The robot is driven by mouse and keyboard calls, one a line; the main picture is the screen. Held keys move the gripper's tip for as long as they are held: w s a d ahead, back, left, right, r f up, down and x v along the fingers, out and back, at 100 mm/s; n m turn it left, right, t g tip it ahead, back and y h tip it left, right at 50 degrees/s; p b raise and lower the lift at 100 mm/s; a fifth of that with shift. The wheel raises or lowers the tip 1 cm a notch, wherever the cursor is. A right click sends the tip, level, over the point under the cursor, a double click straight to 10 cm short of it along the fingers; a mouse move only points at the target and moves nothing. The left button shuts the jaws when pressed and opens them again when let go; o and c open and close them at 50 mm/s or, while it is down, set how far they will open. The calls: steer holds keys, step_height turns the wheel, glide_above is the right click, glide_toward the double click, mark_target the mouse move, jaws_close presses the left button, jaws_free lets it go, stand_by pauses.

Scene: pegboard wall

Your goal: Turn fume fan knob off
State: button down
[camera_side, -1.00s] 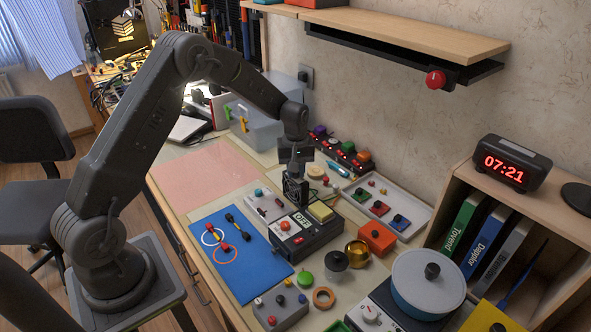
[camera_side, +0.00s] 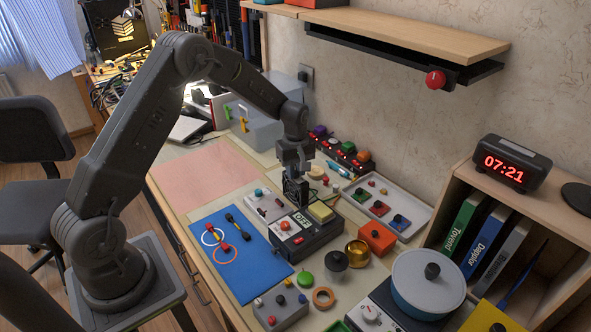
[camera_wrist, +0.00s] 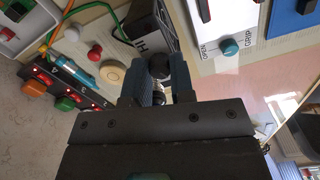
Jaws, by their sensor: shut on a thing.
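The fume fan (camera_side: 297,192) is a small black upright box with a grille, standing at the back of a dark control box. My gripper (camera_side: 296,172) points down at the top of the fan. In the wrist view, my gripper (camera_wrist: 162,84) is shut on a dark round knob (camera_wrist: 159,65), with one finger on each side. A white label (camera_wrist: 142,43) reading "HI" shows beside the knob. The fingers hide part of the knob, and its pointer mark cannot be made out.
The control box (camera_side: 325,240) has a red button, an "OFF" sign and a yellow block. A row of coloured lit buttons (camera_side: 343,152) is behind. A white tray (camera_side: 410,207), an orange box (camera_side: 376,237) and a blue mat (camera_side: 250,270) lie close around.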

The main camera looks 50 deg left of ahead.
steer(key=c, duration=1)
jaws_free()
step_height(320, 180, up, 14)
steer(key=shift+f, duration=0.1)
steer(key=s+d+r+m+t, duration=0.2)
steer(key=s+d+r+m, duration=0.35)
steer(key=s, duration=0.45)
steer(key=s+d+r+m+t, duration=0.2)
steer(key=s+d+r+m, duration=0.4)
steer(key=s, duration=0.4)
steer(key=s+d+m, duration=0.1)
steer(key=s, duration=0.2)
steer(key=s+d+m+t, duration=0.1)
steer(key=s, duration=0.1)
steer(key=s+d+f+m, duration=0.1)
steer(key=s, duration=0.2)
steer(key=shift+s+f+m+t, duration=0.1)
steer(key=shift+s+m+t, duration=0.2)
steer(key=shift+m, duration=0.05)
